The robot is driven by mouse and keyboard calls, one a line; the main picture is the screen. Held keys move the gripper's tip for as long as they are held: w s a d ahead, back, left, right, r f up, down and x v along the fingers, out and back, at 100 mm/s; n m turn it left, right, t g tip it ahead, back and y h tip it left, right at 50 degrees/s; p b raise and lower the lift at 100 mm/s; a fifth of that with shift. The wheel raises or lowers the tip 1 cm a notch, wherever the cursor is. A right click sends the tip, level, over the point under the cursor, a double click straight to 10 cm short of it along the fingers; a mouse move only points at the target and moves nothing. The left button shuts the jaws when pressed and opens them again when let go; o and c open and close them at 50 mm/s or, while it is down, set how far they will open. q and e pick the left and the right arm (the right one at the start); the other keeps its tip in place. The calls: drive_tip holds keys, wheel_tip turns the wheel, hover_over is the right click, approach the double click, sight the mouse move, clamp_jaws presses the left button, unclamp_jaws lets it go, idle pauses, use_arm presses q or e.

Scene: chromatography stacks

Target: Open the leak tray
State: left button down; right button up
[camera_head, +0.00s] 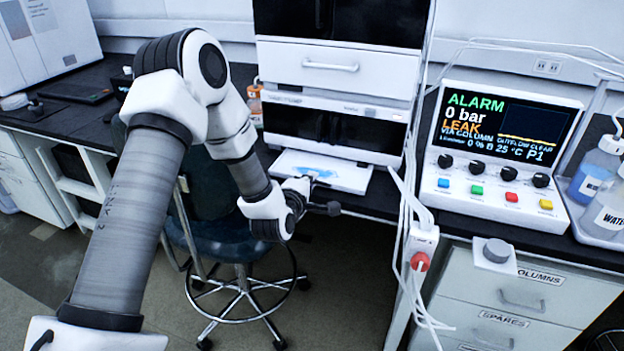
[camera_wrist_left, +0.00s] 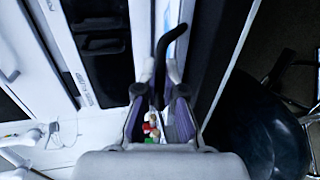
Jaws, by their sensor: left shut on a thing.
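The leak tray (camera_head: 345,178) is a flat white tray at the foot of the instrument stack. It sticks out from under the lowest module, and a blue patch shows on its floor. My left gripper (camera_head: 308,182) is at the tray's front left edge, partly hidden by its own wrist. In the left wrist view, the fingers of the left gripper (camera_wrist_left: 160,78) close around a dark curved bar (camera_wrist_left: 164,50), which looks like the tray's handle. A strip of the white and blue tray (camera_wrist_left: 172,18) shows beside the bar. My right gripper is in neither view.
A stool (camera_head: 240,245) stands under my left arm, close to the bench. White cables (camera_head: 408,185) hang right of the stack. An alarm panel (camera_head: 505,145) reading "LEAK" and bottles (camera_head: 600,165) stand further right. Drawers (camera_head: 520,290) are below them.

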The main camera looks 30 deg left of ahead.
use_arm(q)
drive_tip(key=shift+v, duration=0.75)
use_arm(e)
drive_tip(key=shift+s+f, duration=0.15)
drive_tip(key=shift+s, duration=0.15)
use_arm(q)
drive_tip(key=shift+f, duration=0.15)
drive_tip(key=c, duration=1.3)
unclamp_jaws()
drive_tip(key=shift+o, duration=0.2)
drive_tip(key=shift+s, duration=0.15)
drive_tip(key=v, duration=0.7)
drive_tip(key=shift+s, duration=0.15)
